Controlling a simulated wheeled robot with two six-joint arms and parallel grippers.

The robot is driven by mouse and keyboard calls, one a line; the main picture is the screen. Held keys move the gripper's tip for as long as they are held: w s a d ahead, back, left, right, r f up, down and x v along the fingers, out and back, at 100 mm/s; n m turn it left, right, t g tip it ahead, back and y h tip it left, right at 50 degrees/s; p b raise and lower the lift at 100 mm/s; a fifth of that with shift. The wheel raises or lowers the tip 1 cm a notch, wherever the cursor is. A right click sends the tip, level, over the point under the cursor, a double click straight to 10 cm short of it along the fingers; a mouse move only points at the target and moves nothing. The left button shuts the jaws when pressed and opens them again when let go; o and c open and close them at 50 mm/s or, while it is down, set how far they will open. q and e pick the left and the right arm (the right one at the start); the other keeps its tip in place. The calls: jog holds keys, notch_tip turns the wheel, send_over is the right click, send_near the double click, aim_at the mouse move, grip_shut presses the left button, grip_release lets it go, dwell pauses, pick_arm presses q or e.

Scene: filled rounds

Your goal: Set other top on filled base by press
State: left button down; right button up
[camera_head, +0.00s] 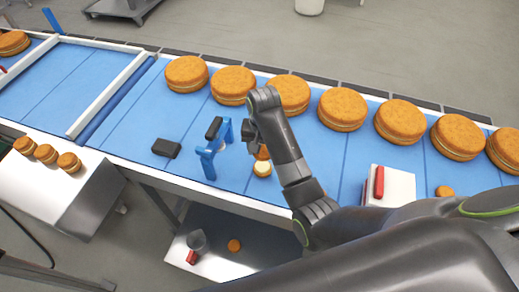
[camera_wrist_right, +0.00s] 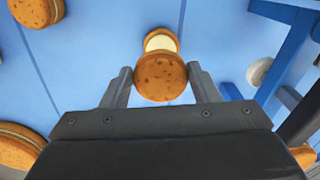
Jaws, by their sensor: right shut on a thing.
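My right gripper (camera_head: 257,146) is shut on a small brown round top (camera_wrist_right: 160,77), held between its two fingertips in the right wrist view. I cannot tell how high the top is above the belt. The blue press (camera_head: 208,163) with a dark handle stands on the belt left of the gripper. My left gripper is not in view.
Several large filled rounds (camera_head: 343,108) line the belt's far side. A dark block (camera_head: 166,148) lies left of the press. A white box (camera_head: 398,183) with a red handle stands at right, a small round (camera_head: 444,191) beside it. Several small rounds (camera_head: 46,153) sit on the left side table.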

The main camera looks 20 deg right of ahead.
jog(key=shift+w+f, duration=0.25)
jog(key=shift+f, duration=1.35)
jog(key=shift+s+f, duration=0.15)
jog(key=shift+f, duration=1.25)
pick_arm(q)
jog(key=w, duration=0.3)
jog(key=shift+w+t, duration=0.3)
